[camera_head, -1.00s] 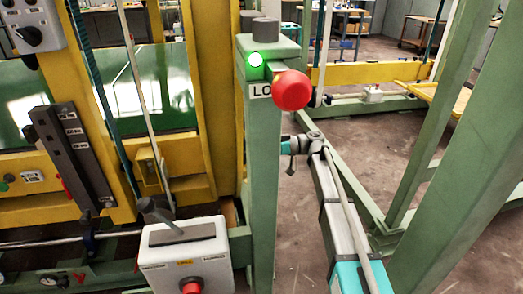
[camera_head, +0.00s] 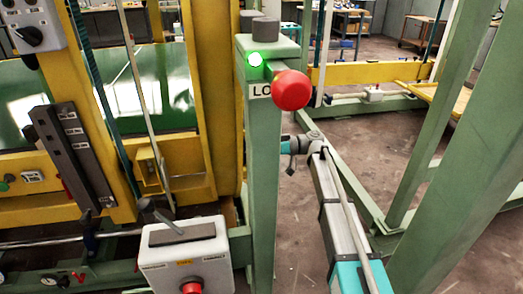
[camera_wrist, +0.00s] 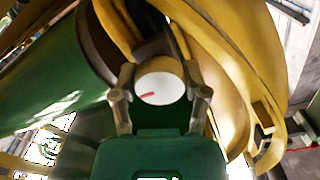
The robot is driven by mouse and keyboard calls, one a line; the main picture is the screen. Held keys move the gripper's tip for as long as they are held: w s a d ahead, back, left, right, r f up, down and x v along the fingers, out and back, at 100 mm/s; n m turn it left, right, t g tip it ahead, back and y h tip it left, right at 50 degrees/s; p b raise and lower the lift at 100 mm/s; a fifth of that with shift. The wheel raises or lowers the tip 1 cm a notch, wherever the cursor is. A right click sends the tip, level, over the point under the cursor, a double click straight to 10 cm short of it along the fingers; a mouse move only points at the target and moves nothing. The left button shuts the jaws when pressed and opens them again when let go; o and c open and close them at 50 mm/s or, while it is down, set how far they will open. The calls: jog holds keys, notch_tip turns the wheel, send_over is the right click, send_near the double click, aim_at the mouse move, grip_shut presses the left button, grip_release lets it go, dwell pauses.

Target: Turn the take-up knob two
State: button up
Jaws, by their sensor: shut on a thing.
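The take-up knob (camera_wrist: 160,88) is a pale round cap with a short red line on its face, seen in the wrist view. The red line lies nearly level, left of the middle. Whether this is knob two cannot be read, as no label shows. My gripper (camera_wrist: 163,84) has one finger on each side of the knob and is shut on it. In the head view the gripper and knob are hidden behind the green post (camera_head: 263,170). Only my wrist and forearm show to the right of it.
A grey control box (camera_head: 185,255) with a lever stands at lower left. Yellow frame parts (camera_wrist: 250,50) curve close around the knob.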

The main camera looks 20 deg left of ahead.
jog(key=m, duration=1.1)
jog(key=shift+m, duration=0.3)
jog(key=m, duration=0.6)
jog(key=shift+s, duration=0.1)
jog(key=m, duration=0.6)
dwell(0.4)
jog(key=o, duration=1.2)
jog(key=shift+c, duration=0.2)
